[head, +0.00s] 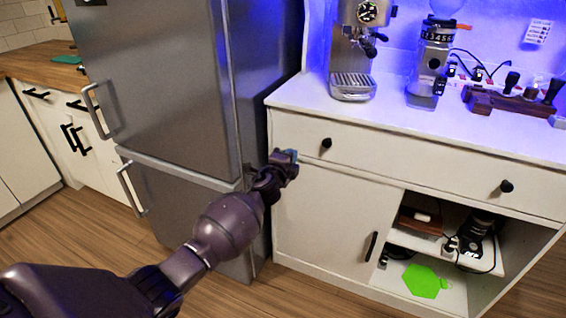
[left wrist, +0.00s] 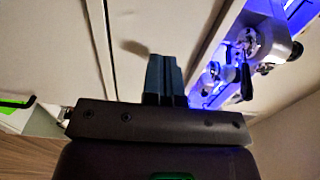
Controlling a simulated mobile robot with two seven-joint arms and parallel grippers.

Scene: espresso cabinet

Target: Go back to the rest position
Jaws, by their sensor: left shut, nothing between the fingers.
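My left arm comes in from the left of the head view. My left gripper (head: 290,156) is at the upper left of the white cabinet's front, just left of the left drawer knob (head: 326,143). In the left wrist view the fingers (left wrist: 164,78) of my left gripper are together with nothing between them. The white cabinet (head: 330,200) stands behind the gripper; whether they touch cannot be told. My right gripper is in neither view.
An espresso machine (head: 353,50) and a grinder (head: 428,65) stand on the cabinet top. A steel fridge (head: 165,80) is left of the cabinet. An open shelf at lower right holds a green hexagon (head: 424,281) and several other items. Wooden floor (head: 80,260) is clear at lower left.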

